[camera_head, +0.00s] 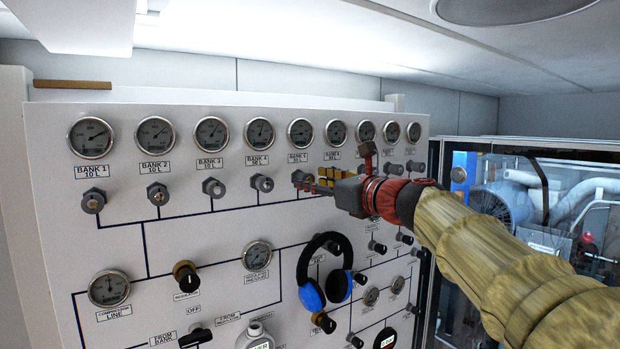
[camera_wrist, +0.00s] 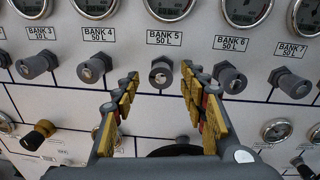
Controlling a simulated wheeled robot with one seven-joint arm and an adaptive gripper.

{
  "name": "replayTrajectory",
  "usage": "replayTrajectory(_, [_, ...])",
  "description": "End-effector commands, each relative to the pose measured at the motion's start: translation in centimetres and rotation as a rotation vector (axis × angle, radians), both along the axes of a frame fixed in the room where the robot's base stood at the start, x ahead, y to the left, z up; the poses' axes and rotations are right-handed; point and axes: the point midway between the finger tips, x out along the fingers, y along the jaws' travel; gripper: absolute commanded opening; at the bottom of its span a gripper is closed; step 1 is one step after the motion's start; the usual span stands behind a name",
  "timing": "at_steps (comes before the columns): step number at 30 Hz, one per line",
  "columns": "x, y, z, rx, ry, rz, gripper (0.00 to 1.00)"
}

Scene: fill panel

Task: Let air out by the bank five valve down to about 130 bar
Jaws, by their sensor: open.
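The bank five valve (camera_wrist: 161,74) is a grey knob under the label BANK 5 50 L (camera_wrist: 165,38). In the wrist view it sits between and beyond the two yellow-padded fingers of my gripper (camera_wrist: 160,88). My gripper is open, with nothing between its fingers. In the head view my gripper (camera_head: 320,185) is in front of the panel at the bank five valve (camera_head: 300,177), which is partly hidden. The bank five gauge (camera_head: 300,132) is above it, too small to read here; it shows partly cut off in the wrist view (camera_wrist: 168,8).
The bank four valve (camera_wrist: 91,70) and bank six valve (camera_wrist: 232,79) stand close on either side. Blue and black headphones (camera_head: 325,272) hang on the panel (camera_head: 200,270) below my arm. A glass-fronted cabinet (camera_head: 540,220) is at the right.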

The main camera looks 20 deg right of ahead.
Motion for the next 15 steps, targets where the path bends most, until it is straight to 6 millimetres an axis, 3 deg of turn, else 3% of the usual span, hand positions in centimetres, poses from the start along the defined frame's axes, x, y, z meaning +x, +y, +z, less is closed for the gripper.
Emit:
replayTrajectory(6, [1.9, 0.7, 0.1, -0.001, 0.000, 0.000, 0.43])
replayTrajectory(15, [2.2, 0.8, 0.0, -0.002, -0.001, -0.001, 0.43])
